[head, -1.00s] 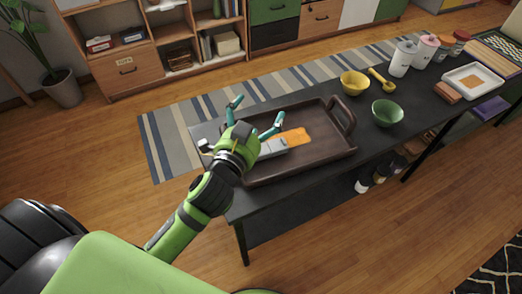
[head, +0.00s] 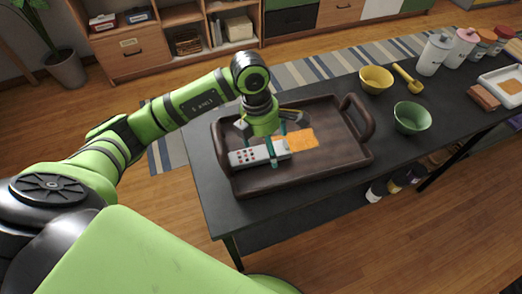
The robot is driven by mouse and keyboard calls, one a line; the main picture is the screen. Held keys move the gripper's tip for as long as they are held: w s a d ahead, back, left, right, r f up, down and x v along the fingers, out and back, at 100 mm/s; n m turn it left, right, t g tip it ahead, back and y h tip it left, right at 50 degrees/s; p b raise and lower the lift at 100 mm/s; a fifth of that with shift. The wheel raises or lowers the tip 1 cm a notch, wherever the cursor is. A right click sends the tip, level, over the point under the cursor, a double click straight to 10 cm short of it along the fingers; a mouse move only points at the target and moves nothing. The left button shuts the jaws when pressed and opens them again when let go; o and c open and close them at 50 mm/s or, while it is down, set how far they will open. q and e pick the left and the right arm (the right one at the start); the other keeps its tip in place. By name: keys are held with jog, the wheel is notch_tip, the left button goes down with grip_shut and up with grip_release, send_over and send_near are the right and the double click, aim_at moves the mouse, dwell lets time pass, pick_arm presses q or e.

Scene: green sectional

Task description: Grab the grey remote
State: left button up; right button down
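The grey remote (head: 247,156) has red and dark buttons and lies across the left part of the dark brown tray (head: 335,168) in the head view. My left gripper (head: 274,146) points down over the remote's right part. One teal finger is at the remote's near side and another shows behind it. I cannot tell whether the fingers press on it or whether it is lifted. My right gripper is not in view.
An orange flat item (head: 300,139) lies in the tray beside the remote. The tray's raised handle (head: 358,118) is at its right. A yellow bowl (head: 376,80), a yellow scoop (head: 408,79) and a green bowl (head: 411,118) stand on the black table (head: 345,190).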

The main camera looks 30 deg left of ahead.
aim_at(255, 150)
pick_arm(q)
jog(key=a, duration=0.1)
jog(key=a+y, duration=0.1)
jog(key=a, duration=0.1)
jog(key=a+y, duration=0.1)
jog(key=shift+w+a, duration=0.2)
jog(key=shift+w, duration=0.2)
jog(key=shift+a+f, duration=0.15)
jog(key=shift+f, duration=0.25)
jog(key=f+p, duration=0.1)
jog(key=f, duration=0.4)
jog(key=shift+w+f+p, duration=0.15)
jog(key=shift+w+p, duration=0.05)
jog(key=shift+p, duration=0.2)
jog(key=shift+f, duration=0.35)
jog(key=c, duration=1.3)
